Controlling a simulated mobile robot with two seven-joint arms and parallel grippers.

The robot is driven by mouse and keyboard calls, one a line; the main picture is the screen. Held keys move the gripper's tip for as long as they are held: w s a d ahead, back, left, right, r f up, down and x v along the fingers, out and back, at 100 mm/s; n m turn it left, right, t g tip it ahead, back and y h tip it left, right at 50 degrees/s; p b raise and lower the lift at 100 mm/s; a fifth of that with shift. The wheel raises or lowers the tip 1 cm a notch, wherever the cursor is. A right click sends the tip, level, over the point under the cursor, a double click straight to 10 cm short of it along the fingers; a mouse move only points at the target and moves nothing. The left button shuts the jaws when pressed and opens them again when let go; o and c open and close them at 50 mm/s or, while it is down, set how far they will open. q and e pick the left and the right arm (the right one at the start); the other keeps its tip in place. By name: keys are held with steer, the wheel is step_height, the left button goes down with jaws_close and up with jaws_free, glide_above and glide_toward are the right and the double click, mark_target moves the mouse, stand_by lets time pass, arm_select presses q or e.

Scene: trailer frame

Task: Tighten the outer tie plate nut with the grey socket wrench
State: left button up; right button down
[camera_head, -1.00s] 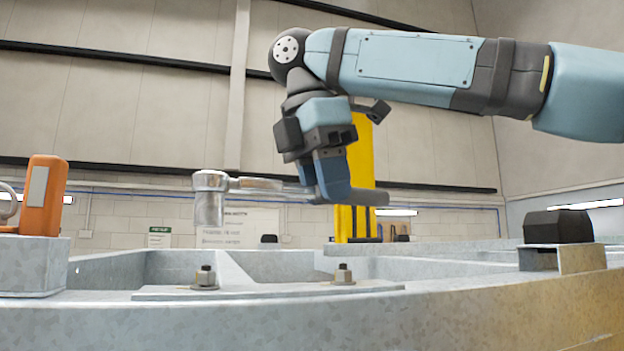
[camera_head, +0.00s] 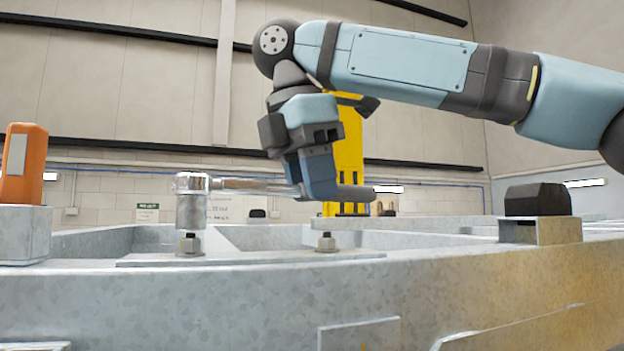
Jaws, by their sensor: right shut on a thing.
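My right gripper (camera_head: 318,170) is shut on the grey socket wrench (camera_head: 245,185), gripping its handle. The wrench lies nearly level, with its head and socket (camera_head: 190,208) at the left end pointing down. The socket is right above the left nut (camera_head: 189,242) on the tie plate (camera_head: 250,257); its lower edge looks close to or touching the stud top, and I cannot tell which. A second nut (camera_head: 326,243) with a short stud stands on the plate to the right, below the gripper. My left gripper is not in view.
The galvanized trailer frame (camera_head: 210,300) spans the foreground. An orange device (camera_head: 22,165) stands on a block at the left. A black-capped block (camera_head: 538,200) sits on the frame at the right. A yellow post (camera_head: 347,150) rises behind my gripper.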

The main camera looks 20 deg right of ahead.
steer(key=shift+f, duration=1)
steer(key=c, duration=1.6)
jaws_free()
jaws_close()
steer(key=shift+s+r, duration=0.1)
steer(key=shift+s, duration=0.2)
steer(key=shift+s+d+m, duration=0.2)
steer(key=shift+s+m, duration=0.55)
steer(key=shift+m, duration=0.05)
